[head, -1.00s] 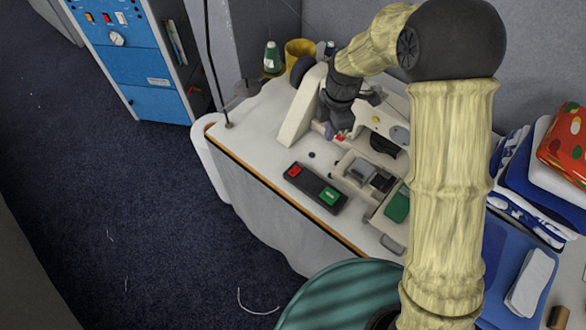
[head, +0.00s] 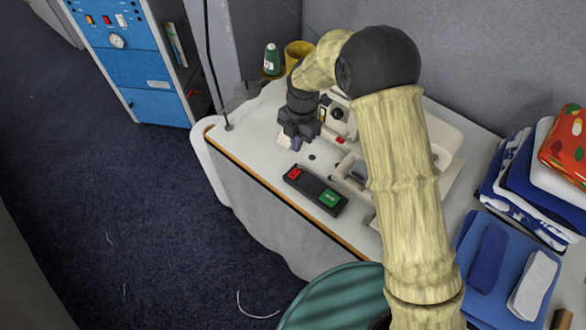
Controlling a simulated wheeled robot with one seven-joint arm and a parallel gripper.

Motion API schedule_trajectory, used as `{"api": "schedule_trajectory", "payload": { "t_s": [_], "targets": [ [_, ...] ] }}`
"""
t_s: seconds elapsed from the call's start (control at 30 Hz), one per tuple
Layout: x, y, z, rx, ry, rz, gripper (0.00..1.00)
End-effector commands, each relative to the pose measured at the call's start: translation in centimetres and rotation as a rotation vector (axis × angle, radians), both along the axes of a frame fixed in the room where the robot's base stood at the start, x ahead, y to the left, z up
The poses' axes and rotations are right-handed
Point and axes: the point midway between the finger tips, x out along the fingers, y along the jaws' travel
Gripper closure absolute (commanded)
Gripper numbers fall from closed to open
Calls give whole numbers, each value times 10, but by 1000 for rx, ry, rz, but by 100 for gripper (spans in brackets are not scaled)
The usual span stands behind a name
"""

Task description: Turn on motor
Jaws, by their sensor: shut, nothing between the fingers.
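A dark switch box (head: 311,187) lies on the cloth table near its front edge. It has a red button (head: 295,173) at its left end and a green button (head: 328,197) at its right end. My gripper (head: 296,144) is shut and empty, just behind the red end of the box and apart from the buttons in the picture. Its exact height above the table is hard to tell. My arm hides much of the light sewing machine (head: 336,112) behind it.
A green thread cone (head: 272,59) and a yellow cup (head: 298,50) stand at the back left. Folded cloths (head: 510,195) and a blue tray (head: 468,255) lie at the right. A teal round seat (head: 335,300) is in front of the table.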

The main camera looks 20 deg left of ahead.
Motion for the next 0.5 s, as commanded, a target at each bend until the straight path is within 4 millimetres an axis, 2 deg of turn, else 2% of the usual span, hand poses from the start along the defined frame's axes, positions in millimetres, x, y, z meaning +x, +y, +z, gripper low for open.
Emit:
{"api": "schedule_trajectory", "payload": {
  "t_s": [0.5],
  "targets": [
    [-12, 2, -83, -4, 3, -1, 100]
  ]
}}
